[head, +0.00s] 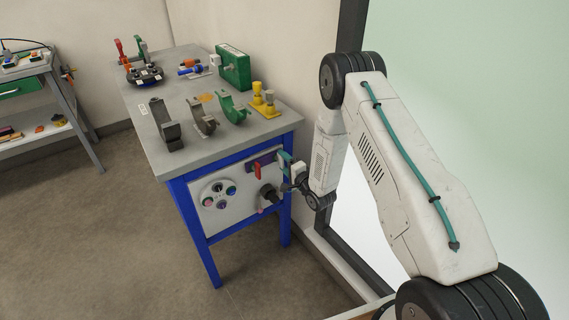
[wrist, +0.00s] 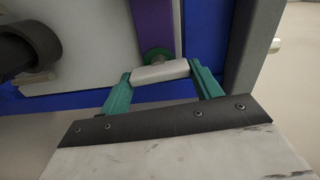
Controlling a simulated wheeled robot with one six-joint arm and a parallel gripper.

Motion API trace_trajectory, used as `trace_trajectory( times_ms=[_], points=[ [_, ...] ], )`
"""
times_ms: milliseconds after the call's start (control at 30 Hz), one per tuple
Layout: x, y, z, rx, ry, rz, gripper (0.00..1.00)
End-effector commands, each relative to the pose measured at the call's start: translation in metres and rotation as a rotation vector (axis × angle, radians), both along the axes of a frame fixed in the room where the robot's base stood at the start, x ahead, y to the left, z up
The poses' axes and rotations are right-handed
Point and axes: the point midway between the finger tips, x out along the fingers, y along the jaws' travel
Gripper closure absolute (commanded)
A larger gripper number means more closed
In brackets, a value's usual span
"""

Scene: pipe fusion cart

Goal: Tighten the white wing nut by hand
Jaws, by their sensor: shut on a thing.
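The white wing nut (wrist: 160,71) shows in the wrist view as a short pale bar. It sits in front of a round green piece (wrist: 158,54) on a purple strip (wrist: 153,25) of the cart's front. My gripper (wrist: 160,74) has its two teal fingers at the two ends of the nut and is shut on it. In the head view my gripper (head: 284,160) is at the upper right of the cart's front panel, by the purple strip (head: 265,158). I cannot make out the nut there.
A red handle (head: 256,168) and a black cylinder (head: 268,193) stick out near my gripper. A panel with several round knobs (head: 218,194) is to the left. Several clamps and a green box (head: 234,68) stand on the grey cart top (head: 178,91). A wall is close on the right.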

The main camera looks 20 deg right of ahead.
Motion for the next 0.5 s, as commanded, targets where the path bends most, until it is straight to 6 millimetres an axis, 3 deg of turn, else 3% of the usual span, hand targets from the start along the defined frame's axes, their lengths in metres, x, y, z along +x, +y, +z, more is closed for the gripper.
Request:
trace_trajectory(
  times_ms=[267,300,333,367,500],
  points=[
    [0.0005,-0.0014,0.0002,-0.001,-0.001,-0.003,0.59],
    [0.0005,-0.0014,0.0002,-0.001,-0.001,-0.003,0.28],
    [0.0004,-0.0013,0.0002,-0.001,-0.001,-0.003,0.2],
    [0.0005,-0.0012,0.0002,-0.001,-0.001,-0.003,0.15],
    [0.0003,0.0001,0.0001,-0.001,0.0,-0.001,0.15]
  ],
)
